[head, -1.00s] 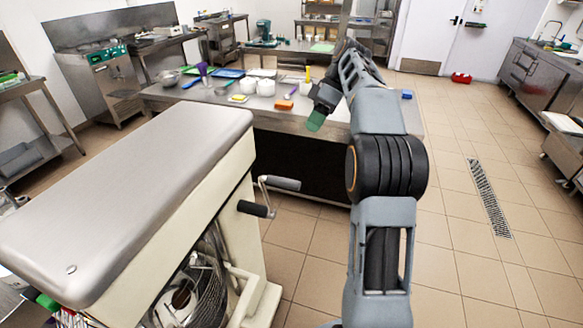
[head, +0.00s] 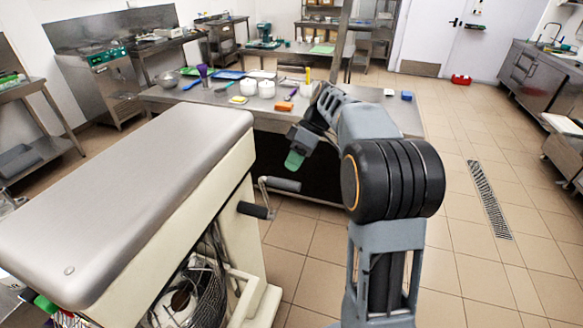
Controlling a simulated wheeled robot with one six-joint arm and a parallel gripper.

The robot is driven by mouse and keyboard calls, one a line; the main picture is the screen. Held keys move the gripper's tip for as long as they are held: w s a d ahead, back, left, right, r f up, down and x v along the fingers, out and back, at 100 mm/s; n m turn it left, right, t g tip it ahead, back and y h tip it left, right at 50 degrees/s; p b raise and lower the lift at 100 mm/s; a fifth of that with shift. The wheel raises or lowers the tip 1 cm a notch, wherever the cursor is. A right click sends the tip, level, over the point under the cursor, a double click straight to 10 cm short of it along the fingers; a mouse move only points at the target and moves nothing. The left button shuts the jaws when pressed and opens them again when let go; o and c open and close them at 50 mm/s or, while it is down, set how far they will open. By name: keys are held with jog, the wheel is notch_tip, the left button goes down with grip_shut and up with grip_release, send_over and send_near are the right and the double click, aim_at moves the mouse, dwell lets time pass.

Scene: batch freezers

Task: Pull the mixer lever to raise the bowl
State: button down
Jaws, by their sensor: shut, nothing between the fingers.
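The large cream mixer (head: 225,200) with a steel top stands at the left. Two dark-handled levers stick out from its right side: an upper one (head: 283,184) and a lower one (head: 252,210). I cannot tell from here which one raises the bowl. The wire guard (head: 207,295) shows below; the bowl itself is mostly hidden by the mixer body. My gripper (head: 293,161) with green fingertips points down and left, a little above the upper lever in the picture, apart from it. It is shut and empty.
Open tiled floor with a drain grate (head: 488,198) lies to the right. A red item (head: 461,79) sits by the far door.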

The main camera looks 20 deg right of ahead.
jog(key=shift+s+a+f, duration=0.2)
jog(key=shift+s+a, duration=0.5)
jog(key=shift+s, duration=0.35)
jog(key=shift+f, duration=0.1)
